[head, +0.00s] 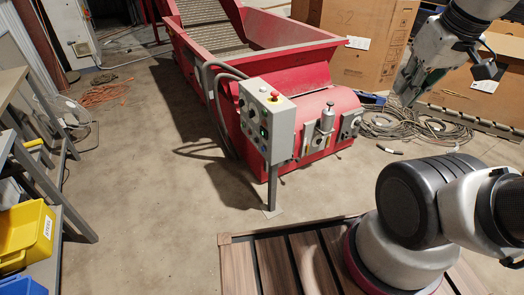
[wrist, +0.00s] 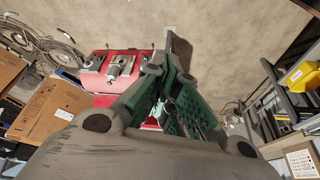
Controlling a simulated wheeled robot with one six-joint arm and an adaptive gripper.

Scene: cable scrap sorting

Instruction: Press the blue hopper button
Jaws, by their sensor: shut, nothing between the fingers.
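The grey control box (head: 285,140) stands on a post at the front of the red hopper machine (head: 310,78) in the head view. Its front panel has several small buttons and a red mushroom button (head: 275,96) on top. The buttons are too small for me to tell surely which is blue. My gripper (head: 405,92) is at the upper right of the head view, high and well to the right of the box, touching nothing. It also shows in the wrist view (wrist: 165,68), its green-padded fingers shut and empty, partly covering the red machine (wrist: 115,65).
Coiled cables (head: 415,125) lie on the floor behind, near a large cardboard box (head: 355,35). A yellow bin (head: 27,233) sits on a rack at the left. A slatted wooden pallet (head: 237,265) is at the front. Floor left of the control box is clear.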

